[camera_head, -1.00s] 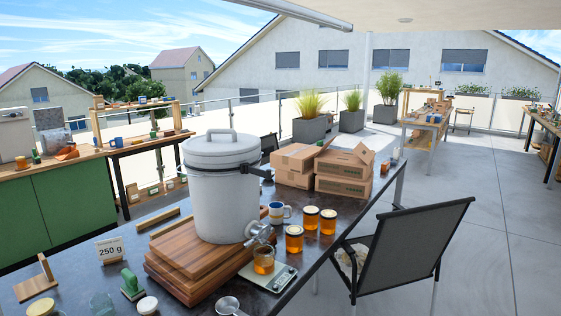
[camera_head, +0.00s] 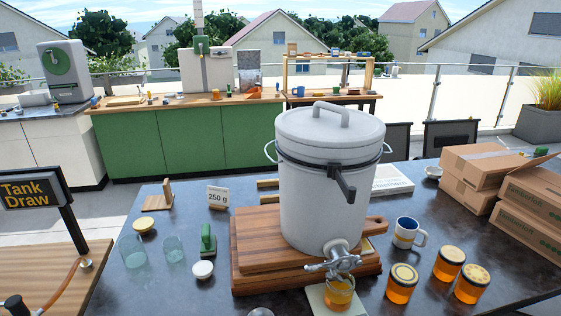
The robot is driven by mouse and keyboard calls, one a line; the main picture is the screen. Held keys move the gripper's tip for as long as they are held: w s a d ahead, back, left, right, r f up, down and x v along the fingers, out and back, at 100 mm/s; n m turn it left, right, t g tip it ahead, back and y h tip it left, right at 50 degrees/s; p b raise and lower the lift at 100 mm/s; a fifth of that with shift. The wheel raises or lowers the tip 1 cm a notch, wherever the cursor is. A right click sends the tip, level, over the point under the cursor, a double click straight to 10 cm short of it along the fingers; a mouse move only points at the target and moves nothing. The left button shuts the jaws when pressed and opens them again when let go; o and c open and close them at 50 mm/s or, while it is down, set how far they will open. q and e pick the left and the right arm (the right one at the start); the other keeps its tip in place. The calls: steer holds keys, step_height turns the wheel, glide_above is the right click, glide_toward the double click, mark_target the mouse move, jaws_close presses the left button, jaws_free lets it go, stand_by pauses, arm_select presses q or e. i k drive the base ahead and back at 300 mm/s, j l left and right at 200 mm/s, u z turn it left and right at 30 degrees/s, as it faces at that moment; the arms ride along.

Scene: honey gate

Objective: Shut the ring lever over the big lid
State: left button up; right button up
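The big white tank (camera_head: 322,195) stands on stacked wooden boards on the dark table. Its big lid (camera_head: 331,128) sits on top, with a bar handle (camera_head: 331,112). A dark clamp ring runs around the tank below the lid. The ring lever (camera_head: 342,183) is a dark arm on the front right of the ring; it hangs out and down from the tank wall. A metal tap (camera_head: 333,258) is at the tank's foot, above a jar of honey (camera_head: 339,293). Neither of my grippers shows in the view.
Honey jars (camera_head: 402,283) and a blue-and-white mug (camera_head: 407,233) stand right of the tank. Cardboard boxes (camera_head: 485,165) are at the right. Empty glasses (camera_head: 132,250), a green stamp-like tool (camera_head: 208,240) and a "250 g" sign (camera_head: 218,196) are at the left.

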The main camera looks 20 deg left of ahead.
mark_target(349, 192)
steer(key=i+l+u, duration=0.3)
steer(key=l+u, duration=0.35)
steer(key=i+l+u, duration=0.15)
steer(key=u, duration=0.15)
steer(key=i+l+u, duration=0.1)
steer(key=l+u, duration=0.55)
steer(key=l, duration=0.15)
